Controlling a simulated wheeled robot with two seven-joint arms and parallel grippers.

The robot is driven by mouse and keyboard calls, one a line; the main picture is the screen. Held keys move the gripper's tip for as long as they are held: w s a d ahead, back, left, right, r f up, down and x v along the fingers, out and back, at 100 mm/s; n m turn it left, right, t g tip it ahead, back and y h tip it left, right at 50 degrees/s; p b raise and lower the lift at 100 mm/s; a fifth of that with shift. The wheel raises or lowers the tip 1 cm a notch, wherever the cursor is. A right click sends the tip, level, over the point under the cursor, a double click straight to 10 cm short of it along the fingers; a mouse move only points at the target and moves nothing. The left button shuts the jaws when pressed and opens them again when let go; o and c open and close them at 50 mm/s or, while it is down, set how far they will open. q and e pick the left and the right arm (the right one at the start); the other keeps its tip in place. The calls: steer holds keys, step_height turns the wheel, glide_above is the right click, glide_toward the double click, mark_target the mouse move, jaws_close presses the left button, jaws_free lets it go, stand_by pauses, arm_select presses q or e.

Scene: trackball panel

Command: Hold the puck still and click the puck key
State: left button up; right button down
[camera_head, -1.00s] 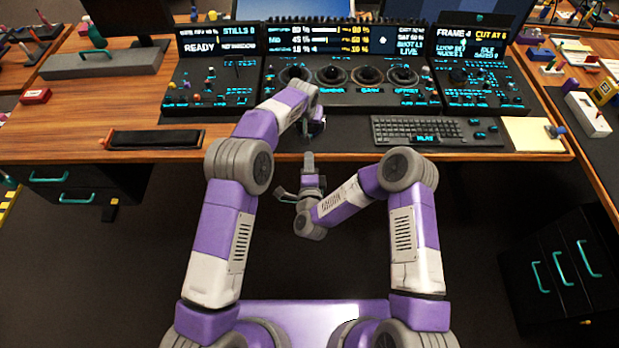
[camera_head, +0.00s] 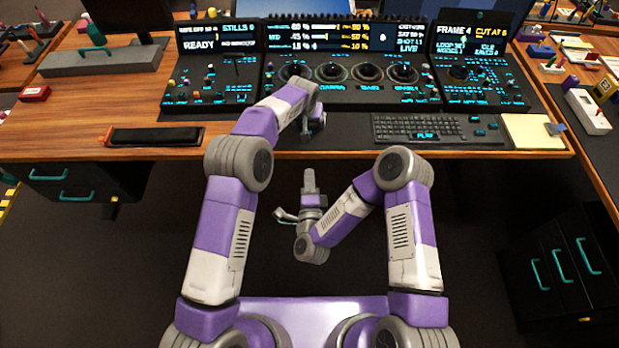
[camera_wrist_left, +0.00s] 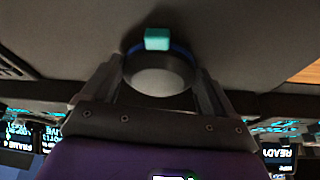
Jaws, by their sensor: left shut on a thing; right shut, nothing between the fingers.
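The puck (camera_wrist_left: 157,75) shows in the left wrist view as a round grey disc with a dark rim and a blue ring. The teal puck key (camera_wrist_left: 157,39) sits at its edge. My left gripper (camera_wrist_left: 155,82) is shut on the puck, one finger on each side. In the head view my left gripper (camera_head: 311,130) is low over the front of the desk, and the puck is mostly hidden there. My right gripper (camera_head: 309,178) is shut and empty, in front of and apart from the desk edge.
The console (camera_head: 350,90) with dials and screens stands behind my left gripper. A keyboard (camera_head: 425,130) lies to the right, beside a cream pad (camera_head: 533,133). A dark bar (camera_head: 153,137) lies at the left. The front mat is clear between the bar and my left gripper.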

arm_select(q)
steer(key=shift+s+f, duration=0.15)
steer(key=shift+f, duration=0.2)
steer(key=o, duration=0.8)
steer(key=shift+r, duration=0.55)
steer(key=v, duration=1.1)
steer(key=shift+r, duration=0.1)
steer(key=shift+p+v, duration=1.45)
steer(key=shift+v, duration=1.5)
step_height(320, 180, up, 4)
steer(key=p, duration=0.4)
steer(key=shift+r, duration=0.1)
